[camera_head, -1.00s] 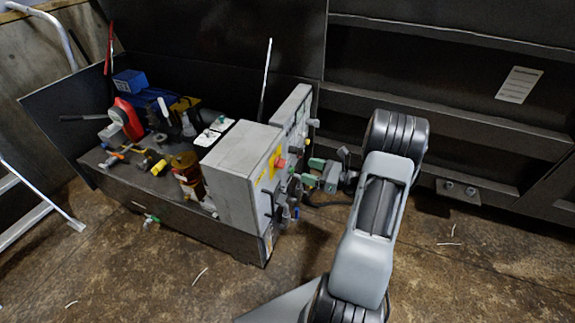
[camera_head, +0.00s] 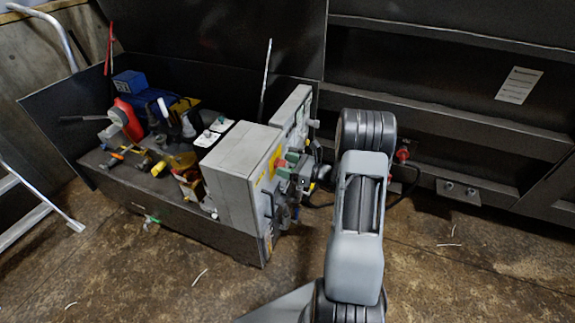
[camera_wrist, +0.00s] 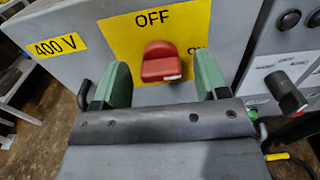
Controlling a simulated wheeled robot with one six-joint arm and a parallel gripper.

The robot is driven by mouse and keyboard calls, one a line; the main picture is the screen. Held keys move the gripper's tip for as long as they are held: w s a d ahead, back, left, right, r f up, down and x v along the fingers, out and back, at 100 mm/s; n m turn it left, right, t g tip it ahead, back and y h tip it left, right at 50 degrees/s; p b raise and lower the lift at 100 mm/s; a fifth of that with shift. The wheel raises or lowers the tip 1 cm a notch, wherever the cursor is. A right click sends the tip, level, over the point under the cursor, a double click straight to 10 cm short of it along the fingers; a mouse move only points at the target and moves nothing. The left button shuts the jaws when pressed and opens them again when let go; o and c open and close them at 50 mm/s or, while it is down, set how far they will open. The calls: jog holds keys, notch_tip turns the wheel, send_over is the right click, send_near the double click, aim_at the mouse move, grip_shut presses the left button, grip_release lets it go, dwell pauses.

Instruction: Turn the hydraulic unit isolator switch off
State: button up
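The isolator switch (camera_wrist: 163,64) is a red knob on a yellow plate (camera_wrist: 125,38) marked OFF at the top, with a partly hidden ON label at the right. It sits on the front of a grey electrical box (camera_head: 232,175). In the head view my gripper (camera_head: 287,165) is close to the box's front face, and the knob is mostly hidden there.
A yellow 400 V label (camera_wrist: 56,47) is left of the switch. A second panel with a black selector (camera_wrist: 286,92) is at the right. Floor in front is mostly clear.

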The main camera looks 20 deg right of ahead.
jog(key=c, duration=0.9)
jog(key=shift+o, duration=0.2)
jog(key=shift+f+b, duration=0.1)
jog(key=shift+b, duration=0.2)
jog(key=n+b, duration=0.6)
jog(key=b, duration=0.1)
jog(key=n+b, duration=0.5)
jog(key=b, duration=0.3)
jog(key=n+b, duration=0.6)
jog(key=b, duration=0.2)
jog(key=shift+s+a+f+n, duration=0.15)
jog(key=shift+f+n, duration=0.15)
jog(key=shift+r+b, duration=0.15)
jog(key=shift+b, duration=0.2)
jog(key=o, duration=0.9)
